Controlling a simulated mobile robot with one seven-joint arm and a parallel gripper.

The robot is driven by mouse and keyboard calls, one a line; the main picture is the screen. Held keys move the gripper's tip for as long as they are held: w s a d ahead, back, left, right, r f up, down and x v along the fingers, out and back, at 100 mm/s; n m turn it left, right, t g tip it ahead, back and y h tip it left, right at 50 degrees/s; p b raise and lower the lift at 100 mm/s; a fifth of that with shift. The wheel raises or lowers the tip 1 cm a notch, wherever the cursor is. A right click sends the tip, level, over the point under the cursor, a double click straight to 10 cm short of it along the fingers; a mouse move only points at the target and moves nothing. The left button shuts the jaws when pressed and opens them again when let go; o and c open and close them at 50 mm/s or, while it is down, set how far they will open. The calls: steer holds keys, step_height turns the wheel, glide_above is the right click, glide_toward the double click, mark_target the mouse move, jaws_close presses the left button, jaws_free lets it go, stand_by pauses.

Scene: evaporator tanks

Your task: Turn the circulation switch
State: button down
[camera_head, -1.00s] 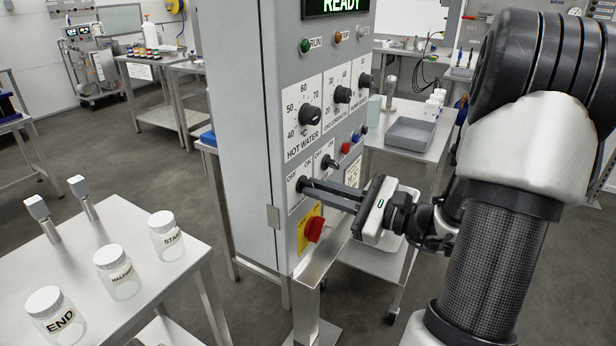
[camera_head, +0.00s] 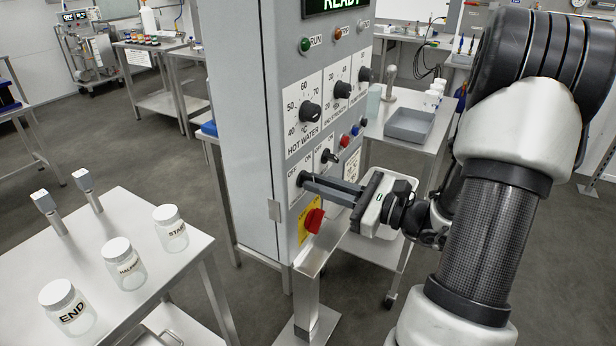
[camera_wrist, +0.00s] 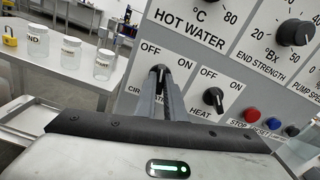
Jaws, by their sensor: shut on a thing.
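The circulation switch (camera_wrist: 158,72) is a small black knob on the grey panel, under OFF and ON marks, with its label partly hidden behind my fingers. My gripper (camera_wrist: 160,78) is shut on this switch, its two long dark fingers reaching to the panel. In the head view my gripper (camera_head: 304,180) comes in from the right, and its fingertips hide most of the switch. The wrist view shows the knob's top between the fingertips; its exact pointing is hard to tell.
The heat switch (camera_wrist: 213,98) sits just right. The hot water dial (camera_head: 310,112) is above. A red emergency knob (camera_head: 314,220) on yellow lies close below my fingers. Stop button (camera_wrist: 252,115) and others are further right. A table (camera_head: 150,235) with labelled jars stands left.

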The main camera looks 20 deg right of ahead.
steer(key=m+p, duration=0.2)
steer(key=p, duration=0.1)
stand_by(0.4)
